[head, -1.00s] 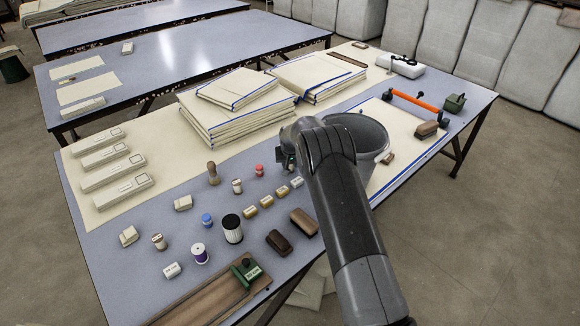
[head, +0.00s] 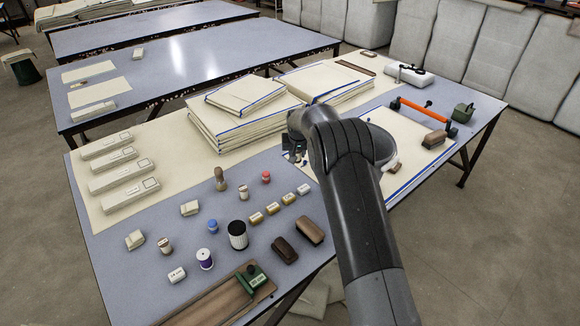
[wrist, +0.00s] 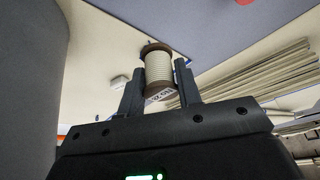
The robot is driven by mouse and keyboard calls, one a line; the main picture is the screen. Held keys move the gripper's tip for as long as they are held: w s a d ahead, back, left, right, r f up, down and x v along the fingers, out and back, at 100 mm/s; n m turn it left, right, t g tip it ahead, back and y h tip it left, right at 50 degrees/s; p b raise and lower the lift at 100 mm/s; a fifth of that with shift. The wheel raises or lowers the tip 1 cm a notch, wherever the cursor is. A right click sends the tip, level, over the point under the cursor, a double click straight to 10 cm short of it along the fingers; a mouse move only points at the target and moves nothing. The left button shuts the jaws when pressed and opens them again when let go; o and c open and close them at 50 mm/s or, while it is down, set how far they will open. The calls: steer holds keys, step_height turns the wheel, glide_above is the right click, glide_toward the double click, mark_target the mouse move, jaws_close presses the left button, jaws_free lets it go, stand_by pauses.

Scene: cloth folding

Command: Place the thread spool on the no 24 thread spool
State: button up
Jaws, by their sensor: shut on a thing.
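My gripper (wrist: 160,82) is shut on a thread spool (wrist: 158,68) with cream thread and brown ends; its label is only partly readable. In the head view my gripper (head: 297,150) is above the table, right of the small spools and near the front of the cloth stack; the held spool is hard to make out there. Two small pale spools with brown ends stand on the table, one (head: 164,245) at the left front and one (head: 244,192) nearer the middle. Their labels are too small to read, so I cannot tell which is no 24.
A blue spool (head: 213,226), a black-topped white spool (head: 238,236), a purple spool (head: 205,259) and a red one (head: 266,177) stand nearby. A wooden peg (head: 220,180) stands behind. Brown blocks (head: 285,250) lie right. The cloth stack (head: 240,130) rises behind.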

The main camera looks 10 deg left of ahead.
steer(key=s+a+r, duration=0.3)
steer(key=s+r, duration=0.1)
steer(key=s, duration=0.2)
steer(key=s+a+r, duration=0.3)
steer(key=s+a, duration=0.1)
steer(key=s, duration=0.3)
glide_above(243, 188)
steer(key=shift+n, duration=0.3)
steer(key=f, duration=0.6)
steer(key=shift+s+d+f, duration=0.1)
steer(key=shift+d+f, duration=0.05)
steer(key=shift+d, duration=0.05)
steer(key=shift+a+f, duration=0.1)
steer(key=shift+a, duration=0.05)
steer(key=shift+f, duration=2)
steer(key=shift+f, duration=0.1)
steer(key=o, duration=0.9)
steer(key=shift+o, duration=0.2)
